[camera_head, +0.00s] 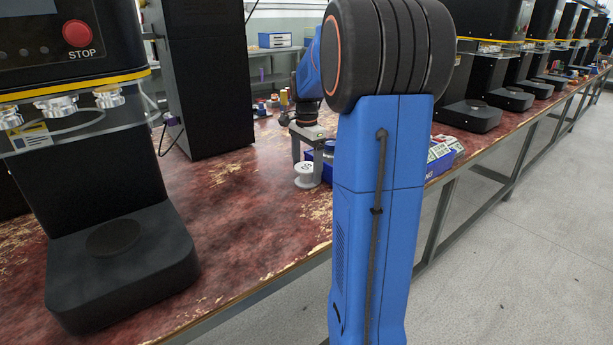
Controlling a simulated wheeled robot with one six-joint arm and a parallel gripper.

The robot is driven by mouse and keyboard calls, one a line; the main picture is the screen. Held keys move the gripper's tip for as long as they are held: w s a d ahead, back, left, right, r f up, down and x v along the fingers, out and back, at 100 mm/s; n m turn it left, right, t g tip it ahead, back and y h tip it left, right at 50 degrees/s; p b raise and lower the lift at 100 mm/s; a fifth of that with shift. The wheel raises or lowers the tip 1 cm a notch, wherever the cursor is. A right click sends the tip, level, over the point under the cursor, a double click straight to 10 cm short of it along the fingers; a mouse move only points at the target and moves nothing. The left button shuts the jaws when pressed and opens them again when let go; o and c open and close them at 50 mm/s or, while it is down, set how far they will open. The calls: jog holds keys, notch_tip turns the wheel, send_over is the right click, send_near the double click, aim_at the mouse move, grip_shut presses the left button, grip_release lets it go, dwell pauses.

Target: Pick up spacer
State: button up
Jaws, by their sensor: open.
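My gripper (308,163) points down over the table, its two grey fingers apart. A white spool-shaped piece (305,176) stands upright on the table at the fingertips and looks to be between or just beside them; whether they touch it I cannot tell. It may be the spacer, but no label shows this. My blue arm stands in front and hides part of the table to the right.
The red worn table (240,205) has free room left of my gripper. A blue bin (439,166) with white-and-red packets stands to the right, partly behind my arm. Small coloured spools (262,109) lie behind. A black machine (118,255) stands at the left.

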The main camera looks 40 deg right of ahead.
aim_at(306, 166)
jog(key=shift+f, duration=0.1)
jog(key=shift+c, duration=0.7)
jog(key=c, duration=1.2)
jog(key=shift+r, duration=5.05)
